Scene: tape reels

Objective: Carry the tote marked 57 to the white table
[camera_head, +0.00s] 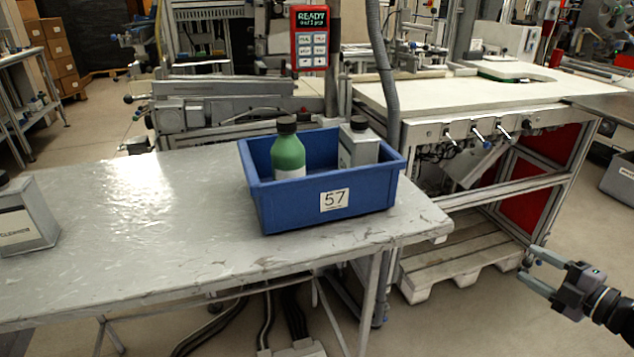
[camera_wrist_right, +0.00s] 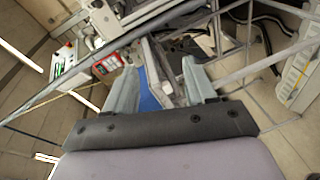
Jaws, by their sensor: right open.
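The blue tote (camera_head: 290,208) marked 57 stands upright on a grey, worn table (camera_head: 130,200), near its right end. It holds a green bottle (camera_head: 288,155) with a black cap and a grey can (camera_head: 357,148) with a black cap. My right gripper (camera_head: 532,266) is open and empty, low at the right, off the table's right end and well apart from the tote. Its two fingers (camera_wrist_right: 163,85) show in the right wrist view, with a blue patch between and beyond them. My left gripper is not in view. A white-topped table (camera_head: 450,97) stands behind at the right.
A grey can labelled cleaner (camera_head: 25,215) stands at the grey table's left end. A red control panel (camera_head: 310,38) and a grey hose rise behind the tote. A wooden pallet (camera_head: 450,265) lies low under the white-topped table. Floor is clear at the lower right.

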